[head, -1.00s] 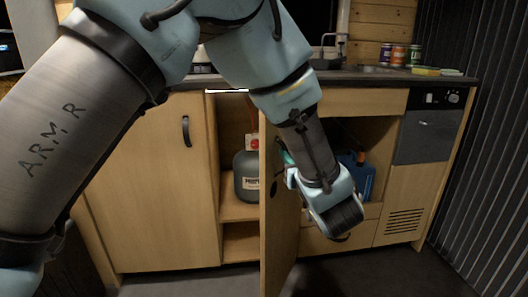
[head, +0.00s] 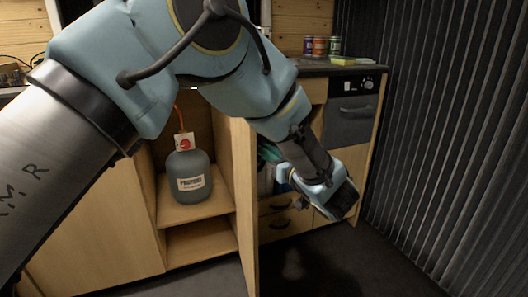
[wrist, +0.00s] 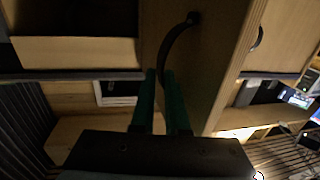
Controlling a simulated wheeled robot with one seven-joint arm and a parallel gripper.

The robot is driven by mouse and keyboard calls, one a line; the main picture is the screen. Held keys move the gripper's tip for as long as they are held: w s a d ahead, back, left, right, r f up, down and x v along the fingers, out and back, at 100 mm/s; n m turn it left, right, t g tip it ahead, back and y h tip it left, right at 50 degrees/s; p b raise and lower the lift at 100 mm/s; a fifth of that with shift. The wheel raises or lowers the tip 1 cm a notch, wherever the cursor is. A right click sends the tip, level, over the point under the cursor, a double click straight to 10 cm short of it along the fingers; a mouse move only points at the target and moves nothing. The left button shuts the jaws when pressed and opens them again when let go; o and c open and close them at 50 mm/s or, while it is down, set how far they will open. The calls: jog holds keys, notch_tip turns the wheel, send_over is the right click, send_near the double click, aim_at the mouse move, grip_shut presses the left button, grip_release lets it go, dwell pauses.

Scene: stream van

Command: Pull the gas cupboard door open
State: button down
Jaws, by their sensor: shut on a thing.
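The gas cupboard door (head: 246,215) stands open, swung out from the cabinet and seen nearly edge-on in the head view. A grey gas bottle (head: 192,178) with a red-and-white tag and an orange hose stands on the shelf left of it. My gripper (head: 268,152) is on the right side of the door, partly hidden by my arm. In the wrist view the dark curved door handle (wrist: 176,42) runs down between my green fingertips (wrist: 161,76), which are shut on it. The door's pale edge (wrist: 238,68) shows to the right of the handle.
A closed cupboard door (head: 85,225) is on the left. Drawers (head: 280,222) and a dark oven-like unit (head: 349,120) are on the right. Several small tins (head: 320,46) stand on the counter. A corrugated dark wall (head: 440,150) bounds the right side. The floor in front is clear.

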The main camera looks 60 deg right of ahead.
jog(key=shift+w+d+r, duration=0.1)
jog(key=shift+w+r, duration=0.25)
jog(key=shift+r, duration=0.35)
jog(key=c, duration=0.9)
grip_release()
jog(key=shift+c, duration=0.2)
jog(key=shift+f, duration=0.1)
jog(key=shift+s, duration=0.15)
jog(key=v, duration=1)
jog(key=shift+s+a+f, duration=0.25)
jog(key=shift+f, duration=0.1)
